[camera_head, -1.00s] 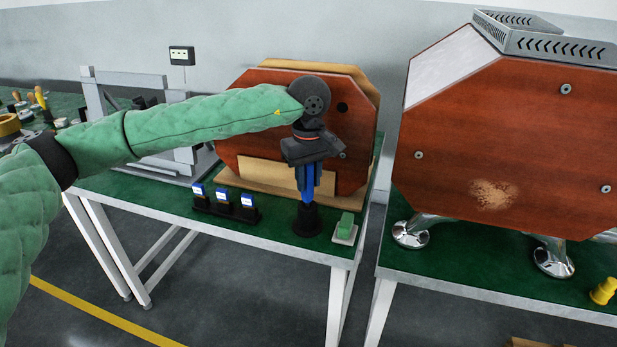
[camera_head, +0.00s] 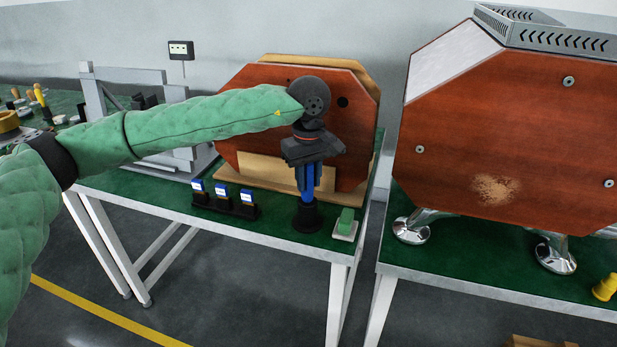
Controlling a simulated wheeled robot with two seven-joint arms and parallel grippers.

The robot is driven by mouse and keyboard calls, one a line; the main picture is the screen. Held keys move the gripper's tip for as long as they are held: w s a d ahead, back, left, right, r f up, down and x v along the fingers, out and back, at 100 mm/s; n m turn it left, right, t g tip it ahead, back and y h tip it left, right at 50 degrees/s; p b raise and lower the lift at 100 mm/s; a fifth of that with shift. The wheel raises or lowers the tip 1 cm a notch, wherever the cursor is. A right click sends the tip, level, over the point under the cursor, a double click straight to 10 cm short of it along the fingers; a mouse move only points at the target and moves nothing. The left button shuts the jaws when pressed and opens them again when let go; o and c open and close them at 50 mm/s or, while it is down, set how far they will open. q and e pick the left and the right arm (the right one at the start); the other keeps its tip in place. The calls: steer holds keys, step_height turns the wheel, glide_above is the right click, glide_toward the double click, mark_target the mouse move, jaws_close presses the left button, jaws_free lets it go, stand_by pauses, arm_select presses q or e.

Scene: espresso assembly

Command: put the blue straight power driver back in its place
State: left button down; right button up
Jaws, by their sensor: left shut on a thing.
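The blue straight power driver (camera_head: 309,185) stands upright, with its lower end at a black round holder (camera_head: 307,215) near the front edge of the green-topped table (camera_head: 275,230). My left gripper (camera_head: 309,172) points down and is shut on the driver's upper part. The gripper's body hides the top of the driver. I cannot tell how deep the driver sits in the holder. My right gripper is not in view.
A black rack (camera_head: 224,206) with several blue-and-white pieces stands left of the holder. A green-topped block (camera_head: 345,224) is close on its right. A brown octagonal panel (camera_head: 360,150) stands behind. A larger machine (camera_head: 510,140) is on the right table.

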arm_select(q)
steer(key=shift+f, duration=0.15)
steer(key=c, duration=1.1)
jaws_free()
steer(key=shift+o, duration=0.2)
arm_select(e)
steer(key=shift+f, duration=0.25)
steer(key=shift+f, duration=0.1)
